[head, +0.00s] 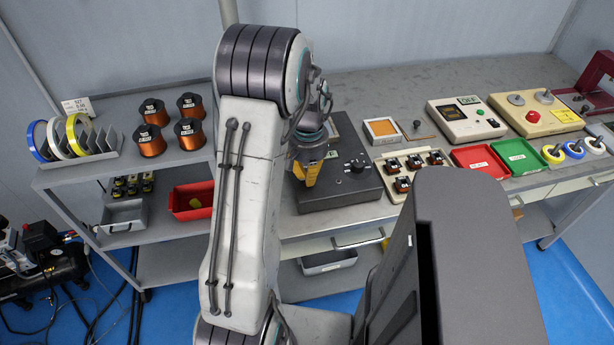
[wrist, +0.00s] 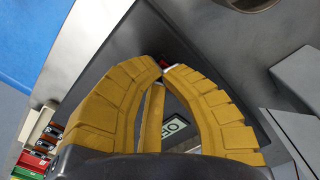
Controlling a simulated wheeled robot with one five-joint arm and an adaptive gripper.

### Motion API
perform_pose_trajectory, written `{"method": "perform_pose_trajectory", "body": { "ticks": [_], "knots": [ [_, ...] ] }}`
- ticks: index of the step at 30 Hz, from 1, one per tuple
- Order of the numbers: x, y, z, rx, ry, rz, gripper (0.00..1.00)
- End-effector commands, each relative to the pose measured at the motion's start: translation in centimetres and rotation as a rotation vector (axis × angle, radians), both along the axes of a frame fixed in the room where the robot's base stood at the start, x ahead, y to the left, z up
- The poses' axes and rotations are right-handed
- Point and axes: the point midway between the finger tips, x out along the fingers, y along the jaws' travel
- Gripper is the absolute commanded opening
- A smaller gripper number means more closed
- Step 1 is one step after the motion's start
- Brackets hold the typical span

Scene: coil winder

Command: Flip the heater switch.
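A dark grey box unit (head: 340,192) with a black knob (head: 355,165) stands at the front of the bench in the head view; I take it to be the heater. My gripper (head: 304,178) is over its left part, pointing down. In the wrist view the yellow fingers of my gripper (wrist: 163,68) curve in until their tips nearly meet, with nothing visibly held. A small red and white part (wrist: 164,63), perhaps the switch, shows right at the tips; contact cannot be told. A pale display with dark letters (wrist: 177,126) shows between the fingers, partly hidden.
An orange-topped tray (head: 382,130) and a rack of small coils (head: 411,168) stand right of the box. Beyond are a red tray (head: 478,161), a green tray (head: 518,156) and a cream control box (head: 466,119). Copper spools (head: 187,131) stand at left.

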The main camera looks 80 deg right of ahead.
Motion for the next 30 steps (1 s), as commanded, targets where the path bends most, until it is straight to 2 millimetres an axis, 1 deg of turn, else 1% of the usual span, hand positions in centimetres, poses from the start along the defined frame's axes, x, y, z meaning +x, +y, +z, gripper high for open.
{"method": "perform_pose_trajectory", "body": {
  "ticks": [11, 16, 23, 30],
  "knots": [
    [0.0, 0.0, -0.6, 0.000, 0.000, 0.000, 0.00],
    [0.0, 0.0, -0.4, 0.000, 0.000, 0.000, 0.00],
    [0.0, 0.0, 0.6, -0.001, 0.000, 0.000, 0.00],
    [0.0, 0.0, 2.4, -0.002, 0.000, 0.000, 0.00]
  ]
}}
